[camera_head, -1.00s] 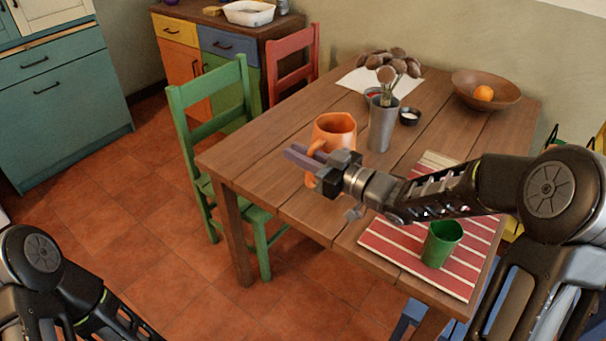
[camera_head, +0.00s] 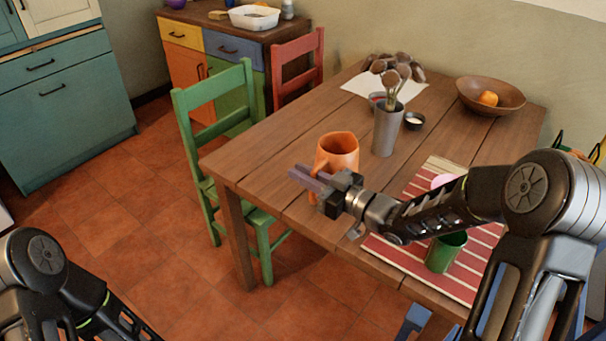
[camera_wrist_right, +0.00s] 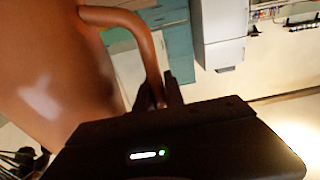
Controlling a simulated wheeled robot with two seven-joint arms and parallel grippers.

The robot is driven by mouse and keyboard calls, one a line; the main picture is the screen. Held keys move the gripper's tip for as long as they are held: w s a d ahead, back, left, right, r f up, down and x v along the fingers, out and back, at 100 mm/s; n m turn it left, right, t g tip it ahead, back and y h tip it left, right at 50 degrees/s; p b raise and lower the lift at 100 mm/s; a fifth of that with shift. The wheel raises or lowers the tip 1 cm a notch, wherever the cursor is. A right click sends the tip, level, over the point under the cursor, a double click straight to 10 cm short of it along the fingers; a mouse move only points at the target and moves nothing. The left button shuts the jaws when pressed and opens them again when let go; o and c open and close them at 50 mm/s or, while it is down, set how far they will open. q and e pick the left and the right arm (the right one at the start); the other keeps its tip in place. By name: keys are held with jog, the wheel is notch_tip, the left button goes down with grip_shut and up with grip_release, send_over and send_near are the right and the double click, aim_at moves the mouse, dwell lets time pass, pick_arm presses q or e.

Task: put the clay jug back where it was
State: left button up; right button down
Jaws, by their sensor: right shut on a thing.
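The orange clay jug (camera_head: 339,148) is over the near left part of the wooden table (camera_head: 275,180), roughly upright. My right gripper (camera_head: 306,178) is shut on its handle (camera_wrist_right: 150,52), on the near side of the jug. In the right wrist view the jug's body (camera_wrist_right: 45,65) fills the left side, with the handle running between the dark fingers (camera_wrist_right: 166,92). The jug's base is partly hidden behind the gripper, so I cannot tell whether it touches the table. My left arm shows at the lower left, but its gripper is out of view.
A wooden bowl (camera_head: 492,97) holds an orange fruit. A green cup (camera_head: 445,252) and a pink thing (camera_head: 441,181) are on the striped mat (camera_head: 397,254). A green chair (camera_head: 215,118) stands left.

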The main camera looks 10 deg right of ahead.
jog(key=c, duration=1.8)
grip_release()
jog(key=shift+f, duration=0.25)
jog(key=o, duration=0.4)
jog(key=shift+r, duration=0.1)
jog(key=v, duration=0.7)
notch_tip(320, 180, up, 8)
jog(key=shift+s+p, duration=0.2)
jog(key=shift+p, duration=0.15)
jog(key=shift+d, duration=0.15)
